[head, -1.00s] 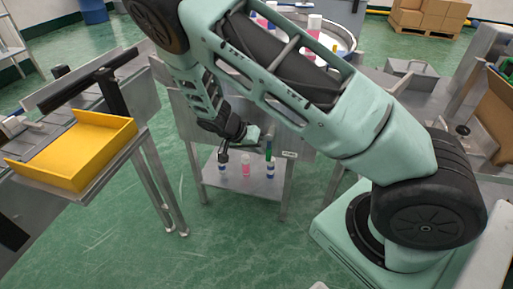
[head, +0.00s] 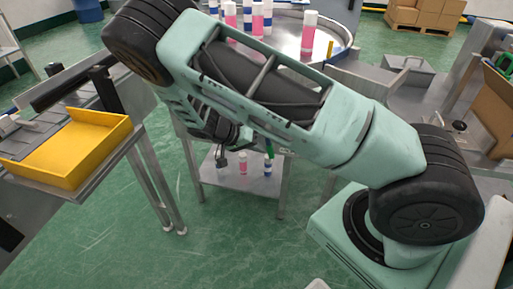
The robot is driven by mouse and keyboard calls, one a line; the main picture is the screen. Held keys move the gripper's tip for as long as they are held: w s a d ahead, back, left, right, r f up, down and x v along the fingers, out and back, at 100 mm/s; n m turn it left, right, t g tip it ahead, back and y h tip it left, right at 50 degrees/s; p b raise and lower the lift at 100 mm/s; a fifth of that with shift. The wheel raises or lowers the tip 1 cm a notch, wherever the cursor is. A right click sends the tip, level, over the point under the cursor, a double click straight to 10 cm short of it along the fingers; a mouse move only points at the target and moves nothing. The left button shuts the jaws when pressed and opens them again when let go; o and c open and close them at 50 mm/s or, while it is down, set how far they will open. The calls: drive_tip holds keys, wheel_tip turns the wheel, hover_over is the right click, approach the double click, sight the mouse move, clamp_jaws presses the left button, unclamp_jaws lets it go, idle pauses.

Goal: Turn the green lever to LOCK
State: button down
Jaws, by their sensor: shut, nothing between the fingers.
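The gripper is shut and empty, pointing down. My own forearm hides much of the stand's front panel above it.
A lower metal shelf (head: 238,180) holds a few small bottles. A round table with pink and blue cans (head: 309,32) stands behind my arm. A yellow tray (head: 75,148) is at left. Green floor in front is clear.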

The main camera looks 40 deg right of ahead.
sight(271, 151)
drive_tip(key=s+g+h+b, duration=0.1)
drive_tip(key=s+d+n+g+h+b, duration=0.1)
drive_tip(key=g+h, duration=0.1)
drive_tip(key=s+d+n+g+h+b, duration=0.1)
drive_tip(key=h, duration=0.1)
drive_tip(key=shift+d+f, duration=0.2)
drive_tip(key=shift+f, duration=0.05)
drive_tip(key=shift+s+d+r+n+g+h+b, duration=0.3)
drive_tip(key=shift+s+r+n+g+h+b, duration=0.3)
drive_tip(key=shift+h, duration=0.55)
drive_tip(key=shift+s+d+r+n+g+h+b, duration=0.35)
drive_tip(key=shift+n+h, duration=0.3)
drive_tip(key=shift+h, duration=0.55)
drive_tip(key=shift+s+d+r+n+g+h+b, duration=0.4)
drive_tip(key=shift+n+g+h+b, duration=0.2)
drive_tip(key=shift+h, duration=0.55)
drive_tip(key=shift+r, duration=0.1)
drive_tip(key=shift+a, duration=0.1)
